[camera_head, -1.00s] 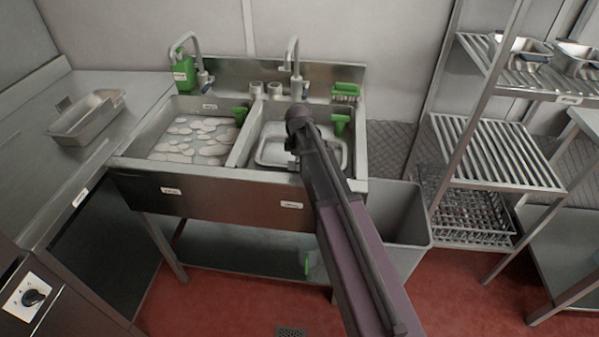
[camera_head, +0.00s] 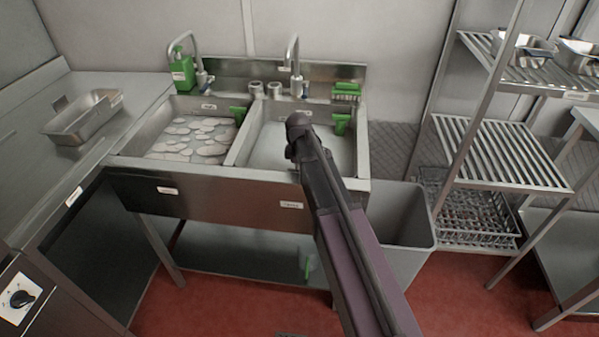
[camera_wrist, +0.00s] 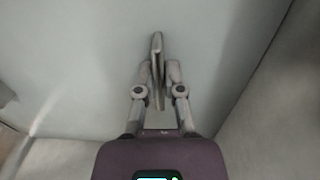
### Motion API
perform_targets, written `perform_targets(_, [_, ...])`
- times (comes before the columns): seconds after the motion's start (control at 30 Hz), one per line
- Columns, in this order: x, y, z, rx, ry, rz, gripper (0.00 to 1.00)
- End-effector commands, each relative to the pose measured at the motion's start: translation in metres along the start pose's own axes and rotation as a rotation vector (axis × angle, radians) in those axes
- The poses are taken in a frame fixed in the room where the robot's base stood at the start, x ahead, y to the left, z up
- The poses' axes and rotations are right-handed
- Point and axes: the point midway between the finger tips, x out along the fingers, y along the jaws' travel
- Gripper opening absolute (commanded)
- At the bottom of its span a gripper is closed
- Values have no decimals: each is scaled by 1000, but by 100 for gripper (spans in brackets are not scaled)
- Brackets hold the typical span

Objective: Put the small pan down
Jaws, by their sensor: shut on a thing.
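My gripper (camera_wrist: 159,76) is shut on a thin grey metal piece (camera_wrist: 157,48), seen almost edge-on in the wrist view. It looks like the edge of the small pan; the rest of the pan cannot be made out. In the head view my arm reaches over the right sink basin (camera_head: 270,150), and my fingers and the held piece are hidden behind it. No pan shows in the visible part of that basin. Behind the held piece the wrist view shows a plain pale grey surface.
A metal pan (camera_head: 84,122) stands on the left counter (camera_head: 52,165). Taps and a green bottle (camera_head: 182,72) are behind the basins. A grey bin (camera_head: 410,215) and a slatted rack (camera_head: 490,150) stand at right.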

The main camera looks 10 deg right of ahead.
Motion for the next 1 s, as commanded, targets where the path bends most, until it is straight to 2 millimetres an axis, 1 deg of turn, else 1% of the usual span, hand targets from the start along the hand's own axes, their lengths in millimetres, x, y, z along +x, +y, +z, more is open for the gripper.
perform_targets(0.17, [3,0,0,0,0,1,0])
perform_targets(0.2, [3,0,0,0,0,0,14])
perform_targets(0.27, [2,0,0,0,0,0,32])
perform_targets(0.3, [2,0,0,0,0,0,44])
perform_targets(0.33, [2,0,0,0,0,0,46])
perform_targets(0.77, [1,0,0,0,0,0,46])
perform_targets(1.0, [-8,0,0,0,0,0,46])
